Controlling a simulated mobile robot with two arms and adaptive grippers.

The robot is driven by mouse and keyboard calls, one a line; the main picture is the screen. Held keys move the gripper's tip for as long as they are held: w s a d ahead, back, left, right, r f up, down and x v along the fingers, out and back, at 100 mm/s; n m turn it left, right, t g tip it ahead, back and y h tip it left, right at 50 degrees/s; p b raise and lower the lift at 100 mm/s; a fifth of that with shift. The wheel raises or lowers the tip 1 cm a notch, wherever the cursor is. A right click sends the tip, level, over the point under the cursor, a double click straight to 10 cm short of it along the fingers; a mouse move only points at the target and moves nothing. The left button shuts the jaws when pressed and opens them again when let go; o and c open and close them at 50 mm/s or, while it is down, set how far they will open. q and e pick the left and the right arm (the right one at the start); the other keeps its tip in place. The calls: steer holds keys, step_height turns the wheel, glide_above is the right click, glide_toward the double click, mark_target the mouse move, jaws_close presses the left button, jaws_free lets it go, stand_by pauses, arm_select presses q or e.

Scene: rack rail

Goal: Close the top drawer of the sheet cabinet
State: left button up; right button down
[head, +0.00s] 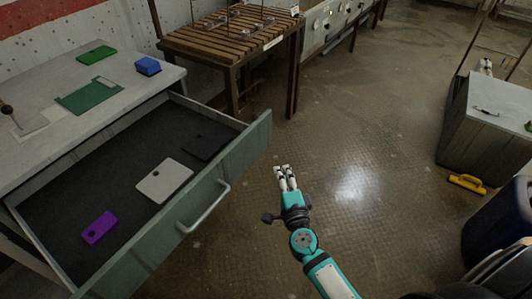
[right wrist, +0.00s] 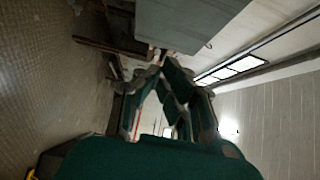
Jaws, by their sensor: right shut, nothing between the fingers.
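The sheet cabinet (head: 60,140) stands at the left of the head view. Its top drawer (head: 262,140) is pulled far out, with a bar handle (head: 205,208) on its front. Inside lie a purple plate (head: 99,228), a light grey plate (head: 165,181) and a dark plate (head: 207,140). My right gripper (head: 282,170) is shut and empty, to the right of the drawer front and apart from it. In the right wrist view its fingers (right wrist: 165,75) show close up, with a grey panel (right wrist: 185,22) beyond them. My left gripper is not in view.
On the cabinet top are a green mat (head: 90,97), a green block (head: 95,55) and a blue box (head: 148,66). A slatted wooden table (head: 225,35) stands behind. A grey cabinet (head: 490,120) and a yellow item (head: 467,183) are at the right. The middle floor is clear.

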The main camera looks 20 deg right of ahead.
glide_toward(263, 141)
steer(key=w+d, duration=0.1)
steer(key=d, duration=0.2)
steer(key=shift+w+a+b, duration=0.2)
steer(key=shift+w+a, duration=0.4)
steer(key=shift+w, duration=0.35)
steer(key=shift+w+a+b, duration=0.15)
steer(key=shift+w+a, duration=0.45)
steer(key=shift+w, duration=0.35)
